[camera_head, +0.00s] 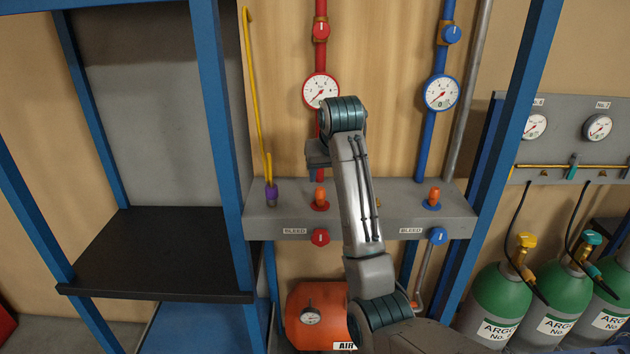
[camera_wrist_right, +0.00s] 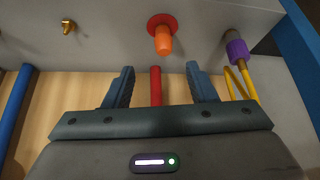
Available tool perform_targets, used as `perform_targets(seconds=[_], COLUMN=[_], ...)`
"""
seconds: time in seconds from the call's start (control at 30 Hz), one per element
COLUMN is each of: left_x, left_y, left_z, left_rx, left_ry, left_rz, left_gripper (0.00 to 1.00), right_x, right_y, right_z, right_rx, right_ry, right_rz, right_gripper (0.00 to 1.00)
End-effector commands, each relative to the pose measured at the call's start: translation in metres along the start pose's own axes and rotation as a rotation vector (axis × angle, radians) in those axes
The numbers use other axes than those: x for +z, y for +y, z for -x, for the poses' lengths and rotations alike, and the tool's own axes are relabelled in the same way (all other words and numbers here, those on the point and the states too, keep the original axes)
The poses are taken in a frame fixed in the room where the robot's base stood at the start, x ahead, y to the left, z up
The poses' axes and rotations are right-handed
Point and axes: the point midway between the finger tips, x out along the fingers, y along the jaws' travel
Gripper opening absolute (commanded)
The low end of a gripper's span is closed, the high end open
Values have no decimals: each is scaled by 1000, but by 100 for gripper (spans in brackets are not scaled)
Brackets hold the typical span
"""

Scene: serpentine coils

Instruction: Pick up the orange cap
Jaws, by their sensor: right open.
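An orange cap (camera_head: 320,194) stands on a red flange (camera_head: 320,206) on the grey ledge, below the red pipe. It also shows in the right wrist view (camera_wrist_right: 163,42), beyond my fingertips and between their lines. A second orange cap (camera_head: 434,194) stands on a blue flange at the right of the ledge. My right gripper (camera_wrist_right: 160,78) is open and empty, with its two dark fingers apart and short of the cap. In the head view, the right gripper (camera_head: 318,154) is just above the red-flange cap, its fingers not clearly seen. My left gripper is out of view.
The grey ledge (camera_head: 270,222) carries a purple fitting (camera_head: 271,194) with a yellow tube to the left of the cap. A small brass fitting (camera_wrist_right: 68,27) is on the other side. Blue frame posts (camera_head: 220,130) flank the ledge. Green cylinders (camera_head: 500,295) stand at right.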

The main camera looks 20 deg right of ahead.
Motion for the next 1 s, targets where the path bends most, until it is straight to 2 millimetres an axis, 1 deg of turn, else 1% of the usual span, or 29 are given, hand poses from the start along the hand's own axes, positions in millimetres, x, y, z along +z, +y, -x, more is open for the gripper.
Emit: perform_targets(seconds=[0.07,0.17,0.27,0.43,0.47,0.5,0.57,0.67,0.77,0.83,0.9,1.0], left_x=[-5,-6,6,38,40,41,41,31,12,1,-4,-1], left_y=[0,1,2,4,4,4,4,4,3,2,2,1], left_z=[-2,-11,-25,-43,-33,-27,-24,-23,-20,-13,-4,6], left_rx=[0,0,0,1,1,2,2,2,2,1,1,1], left_ry=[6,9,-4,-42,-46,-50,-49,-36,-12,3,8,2], left_rz=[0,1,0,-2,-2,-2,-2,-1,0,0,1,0], left_gripper=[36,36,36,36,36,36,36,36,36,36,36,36], right_x=[0,1,2,2,-1,-2,-2,-2,-2,-4,-4,-5], right_y=[0,0,0,0,0,0,-1,-1,-1,-2,-4,-6], right_z=[2,-4,-15,-30,-30,-34,-42,-50,-54,-59,-66,-78], right_rx=[-1,-1,0,0,0,0,0,0,-1,-1,-1,0], right_ry=[0,1,1,2,-2,-4,-3,-1,-1,-3,-4,-3], right_rz=[-1,-1,-1,-1,-1,-1,-1,-1,-1,-1,-1,-1], right_gripper=[51,51,51,51,51,51,51,51,51,51,51,51])
